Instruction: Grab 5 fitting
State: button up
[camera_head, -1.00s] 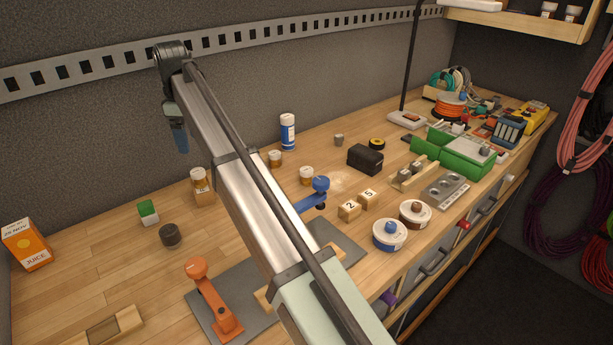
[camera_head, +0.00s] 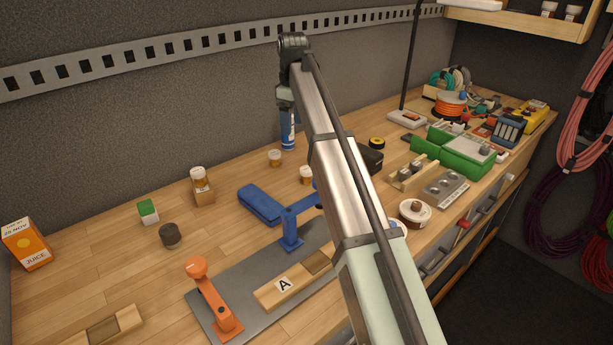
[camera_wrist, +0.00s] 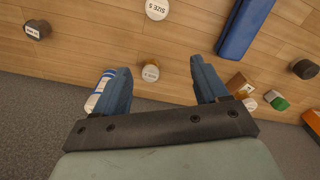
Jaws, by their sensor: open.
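A small jar with a white lid reading "SIZE 5" (camera_wrist: 157,10) stands at the top edge of the wrist view. It appears to be the jar (camera_head: 306,175) just left of my arm in the head view. A second small jar (camera_wrist: 150,72), its lid label unclear, shows between my fingers in the wrist view; it also shows in the head view (camera_head: 275,158). My gripper (camera_wrist: 160,66) is open and empty above the bench, near the back wall. The numbered wooden blocks are hidden behind my arm in the head view.
A blue and white bottle (camera_wrist: 98,98) shows beside one finger. A blue case (camera_head: 262,204) lies in front of the jars. A juice carton (camera_head: 27,243) stands far left.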

jog(key=d+m, duration=0.2)
jog(key=d, duration=0.3)
jog(key=m+y, duration=0.2)
jog(key=m, duration=2.9)
send_over(307, 169)
jog(key=f, duration=0.6)
jog(key=d+f, duration=0.1)
jog(key=f, duration=0.3)
jog(key=shift+s, duration=0.3)
jog(key=shift+w+a+f, duration=0.15)
jog(key=shift+a+f, duration=0.05)
jog(key=shift+f, duration=0.7)
jog(key=shift+w+a+f, duration=0.1)
jog(key=shift+a+f, duration=0.05)
jog(key=shift+f, duration=0.8)
jog(key=shift+w+a+f, duration=0.15)
jog(key=shift+a+f, duration=0.05)
jog(key=shift+f, duration=0.7)
jog(key=c, duration=1.2)
